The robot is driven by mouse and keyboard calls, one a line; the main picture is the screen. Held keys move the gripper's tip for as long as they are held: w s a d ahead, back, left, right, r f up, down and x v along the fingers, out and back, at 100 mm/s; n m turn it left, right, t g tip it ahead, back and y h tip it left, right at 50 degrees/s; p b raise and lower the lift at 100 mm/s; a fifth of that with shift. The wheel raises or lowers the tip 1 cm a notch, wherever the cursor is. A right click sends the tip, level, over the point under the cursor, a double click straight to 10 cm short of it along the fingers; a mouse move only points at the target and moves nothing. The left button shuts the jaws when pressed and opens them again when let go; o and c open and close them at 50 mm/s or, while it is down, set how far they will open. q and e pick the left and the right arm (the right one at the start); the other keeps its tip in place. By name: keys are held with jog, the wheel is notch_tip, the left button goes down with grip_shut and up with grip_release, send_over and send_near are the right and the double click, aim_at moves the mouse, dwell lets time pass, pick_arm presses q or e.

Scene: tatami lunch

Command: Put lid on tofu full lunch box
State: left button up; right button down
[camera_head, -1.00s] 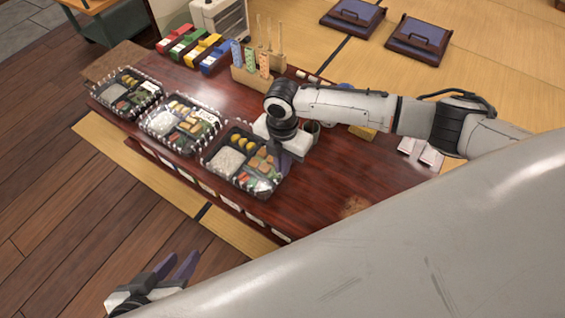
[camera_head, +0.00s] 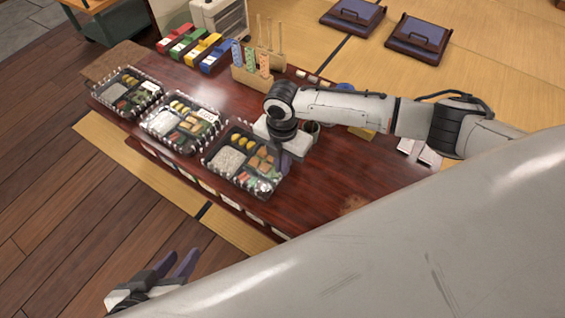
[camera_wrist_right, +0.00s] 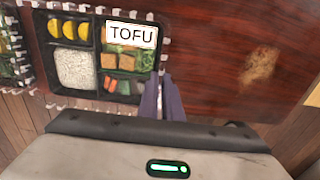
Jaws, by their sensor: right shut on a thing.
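The tofu full lunch box (camera_head: 226,178) is black, with rice, yellow pieces, tofu and vegetables, at the right of a row of three. The right wrist view shows it too (camera_wrist_right: 98,62). A clear lid with a white TOFU label (camera_wrist_right: 131,35) lies over it, its clear tabs showing around the edge; I cannot tell whether it is fully seated. My right gripper (camera_head: 285,163) is shut on the lid's edge at the box's right side, fingers also in the wrist view (camera_wrist_right: 160,80). My left gripper (camera_head: 184,255) is open and empty, low in front of the table.
Two other filled boxes, the middle one (camera_head: 180,123) and left one (camera_head: 127,92), stand beside it on the dark table (camera_head: 340,175). Coloured boxes (camera_head: 195,50) and a wooden holder (camera_head: 257,75) stand behind. A small cup (camera_head: 313,130) is near my right wrist. The table's right part is mostly clear.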

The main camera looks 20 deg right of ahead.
jog(key=shift+f, duration=1.05)
dwell(1.8)
jog(key=c, duration=1.3)
grip_release()
